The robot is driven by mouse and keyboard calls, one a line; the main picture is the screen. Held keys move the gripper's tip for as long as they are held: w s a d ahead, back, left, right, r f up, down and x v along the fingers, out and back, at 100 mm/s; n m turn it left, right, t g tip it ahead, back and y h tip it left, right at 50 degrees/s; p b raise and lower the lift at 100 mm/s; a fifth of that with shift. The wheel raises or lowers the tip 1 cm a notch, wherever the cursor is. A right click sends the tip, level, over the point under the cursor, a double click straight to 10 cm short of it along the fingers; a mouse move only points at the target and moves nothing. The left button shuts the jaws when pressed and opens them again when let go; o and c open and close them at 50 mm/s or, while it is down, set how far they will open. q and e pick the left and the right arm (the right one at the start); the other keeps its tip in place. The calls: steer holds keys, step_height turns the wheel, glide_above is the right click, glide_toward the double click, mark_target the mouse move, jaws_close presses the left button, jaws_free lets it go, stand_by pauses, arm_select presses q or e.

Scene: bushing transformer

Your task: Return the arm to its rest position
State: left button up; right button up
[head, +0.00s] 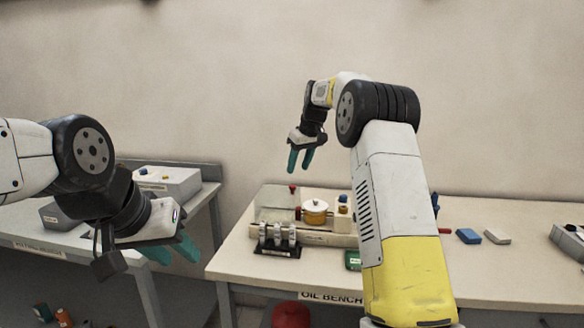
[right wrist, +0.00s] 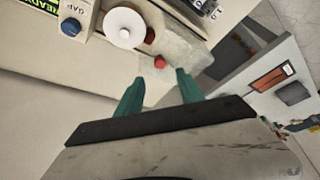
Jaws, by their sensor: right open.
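My right arm (head: 395,190) is raised and reaches over the oil bench in the head view. Its gripper (head: 299,168) hangs above the bench with green fingers apart and nothing between them. In the right wrist view the two green fingertips (right wrist: 160,88) are spread, with a red knob (right wrist: 159,62) seen beyond them. My left gripper (head: 176,254) is at the lower left, fingers pointing down and right. Its finger gap is hard to judge.
The oil bench (head: 490,270) bears a tester with a yellow-and-white round part (head: 314,211), a clear box, a rack of metal parts (head: 277,238), a blue block (head: 468,236) and a grey block (head: 497,237). A second bench (head: 125,238) stands left, past a gap. A red bin (head: 291,315) is below.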

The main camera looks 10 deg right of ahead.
steer(key=s+d+r+m+t, duration=0.1)
steer(key=s+r, duration=0.3)
steer(key=s, duration=0.8)
steer(key=s+d+r+m, duration=0.15)
steer(key=s+r, duration=0.35)
steer(key=s, duration=0.6)
steer(key=s+f+m, duration=0.1)
steer(key=s+f, duration=0.2)
steer(key=s, duration=0.4)
steer(key=s+f+t, duration=0.1)
steer(key=s+f, duration=0.2)
steer(key=s, duration=0.4)
steer(key=s+f+m, duration=0.1)
steer(key=s+f, duration=0.1)
steer(key=s, duration=0.5)
steer(key=shift+s+a+f+m, duration=0.25)
steer(key=shift+s+f+m, duration=0.1)
steer(key=shift+f, duration=0.05)
